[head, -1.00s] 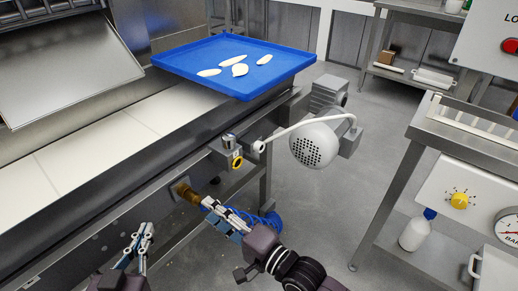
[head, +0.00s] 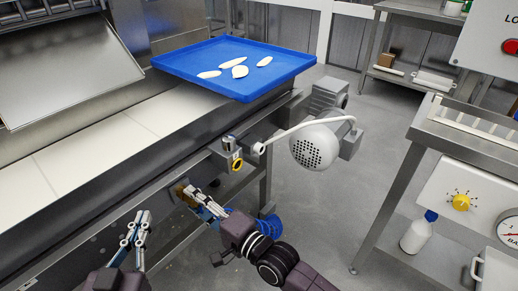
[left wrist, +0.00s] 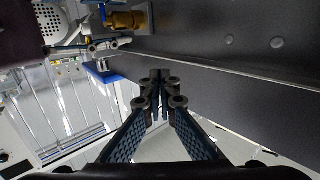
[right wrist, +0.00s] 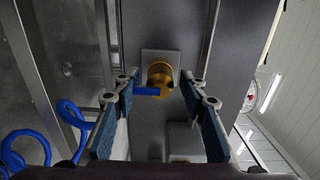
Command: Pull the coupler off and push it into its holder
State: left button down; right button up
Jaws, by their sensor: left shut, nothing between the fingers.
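The brass coupler (right wrist: 160,73) sits on a square plate on the machine's side, with a short blue piece at its near end. My right gripper (right wrist: 157,88) is open, its fingers on either side of the coupler in the right wrist view; contact cannot be told. In the head view, the right gripper (head: 190,196) largely covers the coupler. The coupler also shows at the top of the left wrist view (left wrist: 125,19). A grey block with a yellow ring (head: 236,163), seemingly the holder, is right of the coupler. My left gripper (head: 138,220) is shut and empty, left of it.
A coiled blue hose (right wrist: 30,140) hangs beside the right arm. A white-handled motor (head: 315,145) sticks out beyond the holder. A blue tray (head: 190,62) with pasta pieces rests on the machine. A steel bench (head: 420,130) stands right, across open floor.

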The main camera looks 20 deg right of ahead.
dwell(0.4)
pick_arm(q)
jog(key=shift+s+a+f+g+p, duration=0.15)
jog(key=shift+f+g, duration=0.25)
jog(key=shift+f, duration=0.35)
jog(key=shift+s+a+f+g+p, duration=0.15)
jog(key=shift+f+g, duration=0.25)
jog(key=shift+f, duration=0.3)
jog(key=shift+f, duration=0.2)
jog(key=shift+r, duration=0.1)
pick_arm(e)
grip_shut()
